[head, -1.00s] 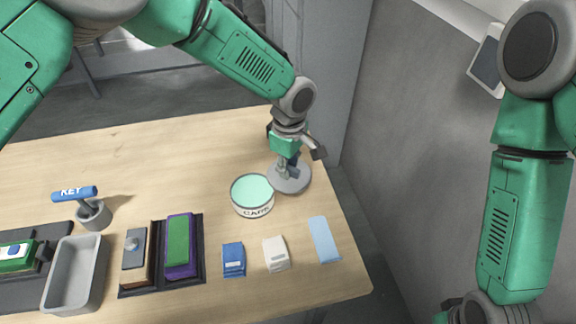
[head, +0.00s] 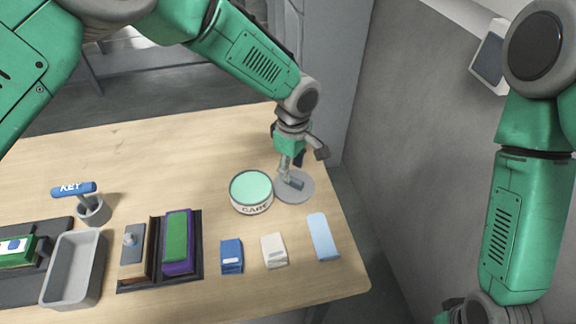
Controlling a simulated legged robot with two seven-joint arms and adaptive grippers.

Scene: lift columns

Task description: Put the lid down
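A round grey lid (head: 302,194) with a small bar handle lies at the right part of the wooden table, beside a round tin (head: 251,192). The tin has a pale green top and lettering on its side. My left gripper (head: 291,170) is just above the lid, by the handle. Its fingers are small here, and I cannot tell whether they are shut on the handle or apart from it.
Along the table (head: 140,160) stand a blue packet (head: 232,256), a white packet (head: 274,250) and a light blue flat piece (head: 322,237). A grey tray (head: 72,270), a dark holder with blocks (head: 200,270) and a cup with a blue KEY tag (head: 73,189) are at the left. A wall is at the right.

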